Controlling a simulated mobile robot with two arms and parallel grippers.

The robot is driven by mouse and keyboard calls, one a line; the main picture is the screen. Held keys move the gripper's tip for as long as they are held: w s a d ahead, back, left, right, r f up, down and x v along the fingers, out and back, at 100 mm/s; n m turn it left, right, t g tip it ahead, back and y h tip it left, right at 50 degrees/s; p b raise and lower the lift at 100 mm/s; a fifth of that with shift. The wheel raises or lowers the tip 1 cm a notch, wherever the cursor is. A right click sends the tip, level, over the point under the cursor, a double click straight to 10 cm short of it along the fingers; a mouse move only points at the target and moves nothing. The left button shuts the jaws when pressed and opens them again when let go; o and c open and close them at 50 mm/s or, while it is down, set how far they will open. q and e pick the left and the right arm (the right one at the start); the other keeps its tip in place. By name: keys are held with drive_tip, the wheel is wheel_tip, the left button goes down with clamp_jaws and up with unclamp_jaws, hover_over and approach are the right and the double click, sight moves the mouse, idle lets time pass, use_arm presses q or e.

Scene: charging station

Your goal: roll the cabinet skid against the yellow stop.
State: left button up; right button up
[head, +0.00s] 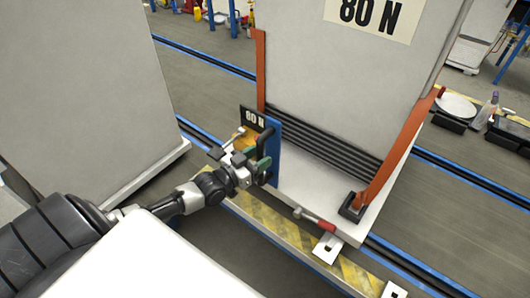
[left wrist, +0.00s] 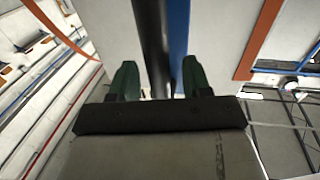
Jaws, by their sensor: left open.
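The cabinet skid (head: 330,80) is a tall pale cabinet marked 80 N, with orange straps, on a white base. A blue plate (head: 274,150) with a black upright handle (head: 264,140) is at its near left corner. My left gripper (head: 262,168) is at this handle, open. In the left wrist view its green fingers (left wrist: 158,85) stand on either side of the black handle bar (left wrist: 152,40), with the blue plate (left wrist: 179,35) behind. A yellow-orange block (head: 243,139) shows partly behind the gripper; I cannot tell whether it is the stop. My right gripper is not in view.
A yellow-black striped strip (head: 262,213) runs along the floor in front of the skid. A red-handled lever (head: 318,222) lies at the base's front. Blue-edged rails (head: 450,165) cross the floor. Another large pale cabinet (head: 80,90) stands at left.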

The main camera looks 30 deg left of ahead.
use_arm(q)
drive_tip(key=shift+x, duration=1.3)
clamp_jaws()
